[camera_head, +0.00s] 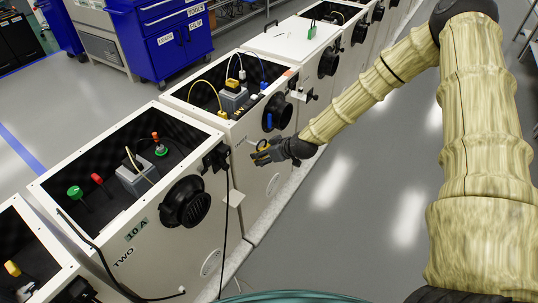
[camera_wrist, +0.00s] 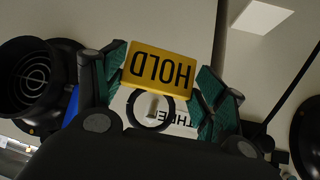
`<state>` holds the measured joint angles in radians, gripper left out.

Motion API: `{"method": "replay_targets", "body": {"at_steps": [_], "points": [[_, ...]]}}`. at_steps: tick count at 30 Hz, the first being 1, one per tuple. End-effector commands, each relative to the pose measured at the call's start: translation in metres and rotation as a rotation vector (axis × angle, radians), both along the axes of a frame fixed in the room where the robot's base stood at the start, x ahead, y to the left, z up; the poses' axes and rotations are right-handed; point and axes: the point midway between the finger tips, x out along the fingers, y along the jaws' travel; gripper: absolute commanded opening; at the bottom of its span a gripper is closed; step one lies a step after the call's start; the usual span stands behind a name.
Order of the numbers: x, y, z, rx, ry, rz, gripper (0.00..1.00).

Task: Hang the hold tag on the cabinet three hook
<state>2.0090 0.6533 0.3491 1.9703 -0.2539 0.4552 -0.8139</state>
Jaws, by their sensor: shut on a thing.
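The hold tag (camera_wrist: 160,68) is a yellow plate with black HOLD lettering, upside down in the wrist view. A dark ring (camera_wrist: 150,110) shows at its lower side. My gripper (camera_wrist: 165,85) is shut on the tag between its two green-padded fingers. In the head view my gripper (camera_head: 268,152) is at the front of cabinet three (camera_head: 245,180), a white open-topped box. Part of its THREE lettering (camera_wrist: 184,118) shows between my fingers. A small pale peg (camera_wrist: 152,105), likely the hook, appears inside the ring; I cannot tell whether the ring is around it or only in front.
A black round vent (camera_wrist: 35,80) is left of my fingers in the wrist view. Cabinet two (camera_head: 125,245) stands nearer, with a black cable (camera_head: 226,225) hanging beside its front. More cabinets run in a row behind. The grey floor (camera_head: 340,220) at right is clear.

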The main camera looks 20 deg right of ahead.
Motion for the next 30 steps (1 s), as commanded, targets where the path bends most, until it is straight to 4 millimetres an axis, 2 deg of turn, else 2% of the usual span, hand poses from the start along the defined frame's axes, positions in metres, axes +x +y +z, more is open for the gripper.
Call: {"method": "replay_targets", "body": {"at_steps": [15,30], "points": [[0.019,0.015,0.0,-0.001,0.0,0.001,0.58],[0.028,0.022,-0.019,-0.001,0.0,0.001,0.58]]}}
